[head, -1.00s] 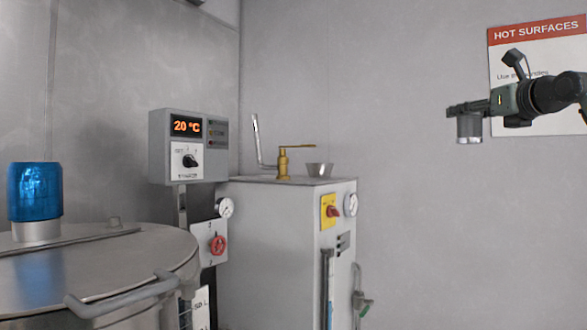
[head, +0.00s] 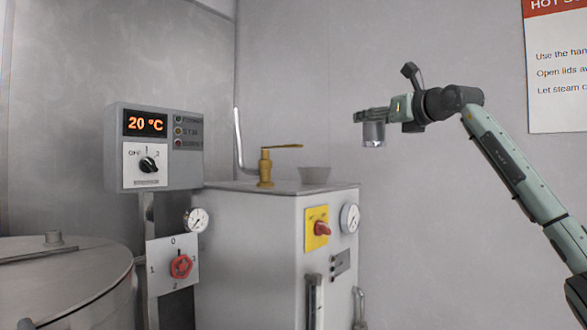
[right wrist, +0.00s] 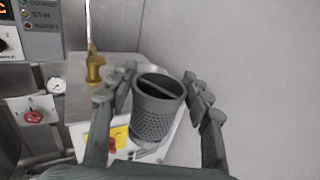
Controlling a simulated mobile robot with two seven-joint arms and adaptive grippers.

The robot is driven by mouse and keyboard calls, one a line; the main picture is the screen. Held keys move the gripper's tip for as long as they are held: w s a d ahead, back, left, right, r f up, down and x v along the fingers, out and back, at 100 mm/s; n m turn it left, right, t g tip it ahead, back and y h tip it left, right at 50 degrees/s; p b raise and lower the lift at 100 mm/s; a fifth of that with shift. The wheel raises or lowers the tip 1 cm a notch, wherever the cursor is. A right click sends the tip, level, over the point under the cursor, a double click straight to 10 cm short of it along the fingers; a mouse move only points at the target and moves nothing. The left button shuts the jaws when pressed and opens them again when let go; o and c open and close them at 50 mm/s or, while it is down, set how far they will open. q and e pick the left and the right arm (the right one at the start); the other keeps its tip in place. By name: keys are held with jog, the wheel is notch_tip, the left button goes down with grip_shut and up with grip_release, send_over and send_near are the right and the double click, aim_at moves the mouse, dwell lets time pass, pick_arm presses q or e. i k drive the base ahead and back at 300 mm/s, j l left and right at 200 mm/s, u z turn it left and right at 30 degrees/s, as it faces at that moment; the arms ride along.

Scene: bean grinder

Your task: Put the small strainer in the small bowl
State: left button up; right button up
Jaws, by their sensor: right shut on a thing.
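The small strainer (right wrist: 158,108) is a grey perforated cup with a bar across its top. My right gripper (head: 374,117) is shut on it and holds it upright in the air, to the right of and higher than the small bowl in the head view. The strainer (head: 373,134) hangs below the fingers there. In the right wrist view, the fingers of my right gripper (right wrist: 158,98) stand on both sides of it. The small bowl (head: 315,175) is grey and sits on top of the grey cabinet, right of the brass valve. My left gripper is not in view.
A control box (head: 155,148) reading 20 °C stands left, above a large metal vessel (head: 95,285). Air between strainer and bowl looks clear.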

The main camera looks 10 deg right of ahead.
aim_at(314, 182)
jog(key=i+l+u, duration=0.25)
jog(key=l+u, duration=0.15)
jog(key=l, duration=0.25)
jog(key=i+l+u, duration=0.1)
jog(key=l+u, duration=0.3)
jog(key=l, duration=0.25)
jog(key=l+u, duration=0.4)
jog(key=l, duration=0.3)
jog(key=i, duration=0.05)
